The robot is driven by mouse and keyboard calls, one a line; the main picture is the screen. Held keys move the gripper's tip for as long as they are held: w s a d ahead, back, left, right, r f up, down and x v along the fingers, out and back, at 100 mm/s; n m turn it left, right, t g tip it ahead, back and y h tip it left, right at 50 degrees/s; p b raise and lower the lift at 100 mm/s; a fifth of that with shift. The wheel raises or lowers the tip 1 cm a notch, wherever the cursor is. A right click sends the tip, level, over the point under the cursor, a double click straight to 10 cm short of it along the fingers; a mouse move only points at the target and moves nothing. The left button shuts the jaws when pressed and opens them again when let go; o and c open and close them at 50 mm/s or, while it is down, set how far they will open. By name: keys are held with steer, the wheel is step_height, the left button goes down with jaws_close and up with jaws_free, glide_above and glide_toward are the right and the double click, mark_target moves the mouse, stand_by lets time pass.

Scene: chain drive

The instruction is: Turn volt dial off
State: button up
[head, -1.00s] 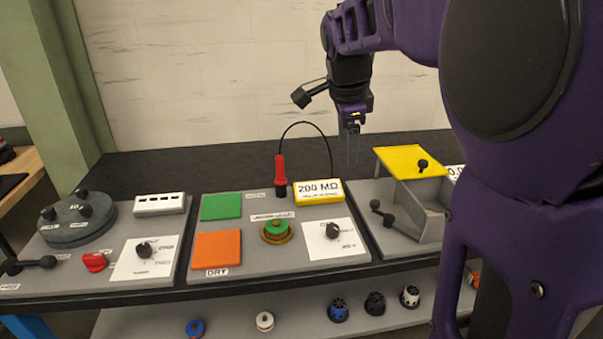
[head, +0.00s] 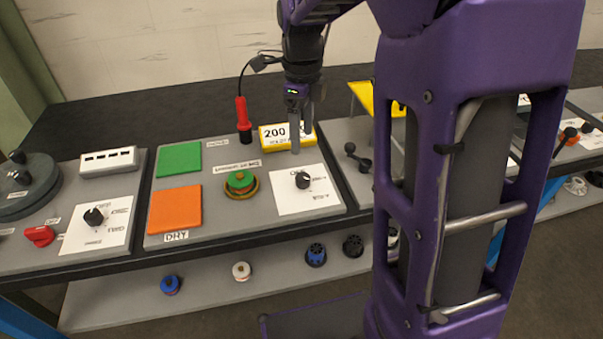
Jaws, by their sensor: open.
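A black dial knob (head: 303,180) sits on a white card on the middle grey panel. Its small printing is too blurred to read, so I cannot tell its setting. A second black dial knob (head: 94,217) sits on a white card on the left panel. My gripper (head: 302,140) is open and empty, fingers pointing down. In the picture it is just above the middle panel's dial, apart from it. It partly covers the yellow display (head: 268,142), which reads "200".
A red probe (head: 243,113) with a black cable stands left of the display. A green pad (head: 179,159), an orange pad (head: 174,209) and a green round button (head: 240,182) lie left of the dial. A black-handled lever (head: 355,157) is to the right.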

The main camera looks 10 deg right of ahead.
mark_target(302, 177)
step_height(302, 177, down, 12)
steer(key=shift+r+b, duration=0.1)
steer(key=shift+b, duration=0.75)
jaws_close()
